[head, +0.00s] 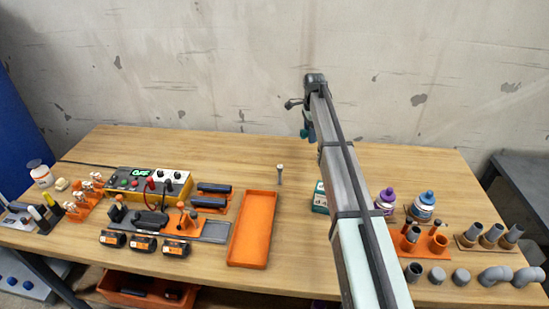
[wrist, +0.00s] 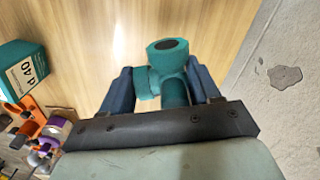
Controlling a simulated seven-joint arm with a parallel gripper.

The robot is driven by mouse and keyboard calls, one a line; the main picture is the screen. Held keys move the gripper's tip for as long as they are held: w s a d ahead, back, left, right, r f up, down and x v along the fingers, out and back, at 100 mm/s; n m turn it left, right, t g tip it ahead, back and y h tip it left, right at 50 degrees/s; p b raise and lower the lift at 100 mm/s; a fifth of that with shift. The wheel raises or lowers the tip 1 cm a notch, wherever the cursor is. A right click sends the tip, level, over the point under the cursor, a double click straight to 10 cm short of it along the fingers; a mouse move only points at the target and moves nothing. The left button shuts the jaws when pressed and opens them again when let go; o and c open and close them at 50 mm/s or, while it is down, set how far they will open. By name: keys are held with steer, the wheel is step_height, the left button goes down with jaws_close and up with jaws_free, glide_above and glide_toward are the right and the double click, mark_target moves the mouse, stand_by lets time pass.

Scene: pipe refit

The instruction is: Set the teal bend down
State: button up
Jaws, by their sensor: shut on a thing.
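The teal bend (wrist: 166,62) is held between the two blue fingers of my gripper (wrist: 163,90) in the wrist view. One dark round opening of it faces up toward the camera. My gripper is shut on it, with wood table surface visible behind. In the head view my arm reaches away over the table, and my gripper (head: 303,122) is at its far end, toward the back wall. A small teal part of the bend (head: 308,134) shows there below the gripper. The exact gap between bend and table cannot be told.
A teal box (head: 320,200) stands beside my arm, marked "d 40" in the wrist view (wrist: 22,72). An empty orange tray (head: 252,230) lies left. The back middle table looks clear.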

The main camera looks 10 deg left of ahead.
glide_above(275, 157)
steer(key=shift+f+m, duration=0.85)
steer(key=shift+f, duration=1.6)
steer(key=shift+f+m, duration=0.85)
steer(key=shift+f, duration=1.6)
steer(key=shift+f, duration=0.15)
steer(key=o, duration=1.1)
steer(key=shift+c, duration=0.2)
step_height(275, 157, up, 12)
steer(key=shift+r, duration=0.2)
